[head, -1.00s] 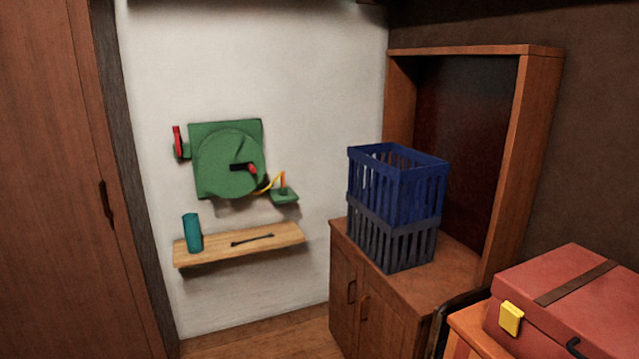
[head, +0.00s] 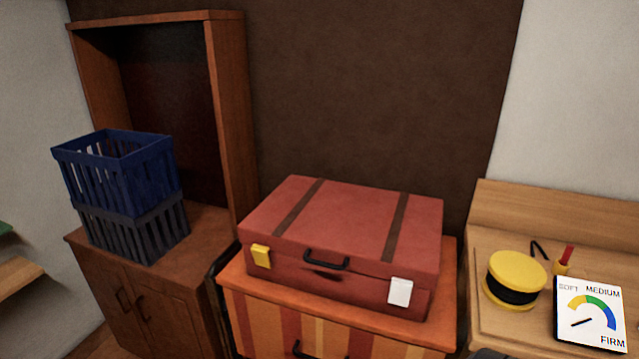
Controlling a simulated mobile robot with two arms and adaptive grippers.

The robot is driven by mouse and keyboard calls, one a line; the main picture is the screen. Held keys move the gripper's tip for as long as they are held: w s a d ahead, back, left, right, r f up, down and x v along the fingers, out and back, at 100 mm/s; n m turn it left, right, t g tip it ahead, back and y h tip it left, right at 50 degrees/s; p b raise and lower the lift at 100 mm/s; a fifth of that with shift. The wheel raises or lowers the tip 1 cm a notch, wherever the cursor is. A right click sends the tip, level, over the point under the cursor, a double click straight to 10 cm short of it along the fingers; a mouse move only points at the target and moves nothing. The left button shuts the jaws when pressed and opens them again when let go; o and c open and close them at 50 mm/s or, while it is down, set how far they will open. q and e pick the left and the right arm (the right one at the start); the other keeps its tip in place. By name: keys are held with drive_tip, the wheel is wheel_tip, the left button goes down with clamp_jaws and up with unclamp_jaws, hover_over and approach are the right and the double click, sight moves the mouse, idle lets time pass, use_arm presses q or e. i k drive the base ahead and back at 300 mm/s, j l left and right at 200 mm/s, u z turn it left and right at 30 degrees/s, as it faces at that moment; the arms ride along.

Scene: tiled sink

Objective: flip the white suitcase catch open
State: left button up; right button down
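A red suitcase (head: 345,215) with two brown straps lies shut on an orange striped cabinet. The white catch (head: 400,292) is on the right of its front face and looks flat against it. A yellow catch (head: 261,256) is on the left of the front face, and a black handle (head: 326,260) sits between them. Neither of my grippers can be made out in the head view.
The striped cabinet (head: 300,325) carries the suitcase. Stacked blue and dark crates (head: 125,185) stand on a brown cabinet at left. At right, a wooden desk (head: 485,240) holds a yellow round object (head: 516,278) and a SOFT-MEDIUM-FIRM dial card (head: 590,312).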

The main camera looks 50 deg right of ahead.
sight(399, 294)
drive_tip(key=z, duration=2)
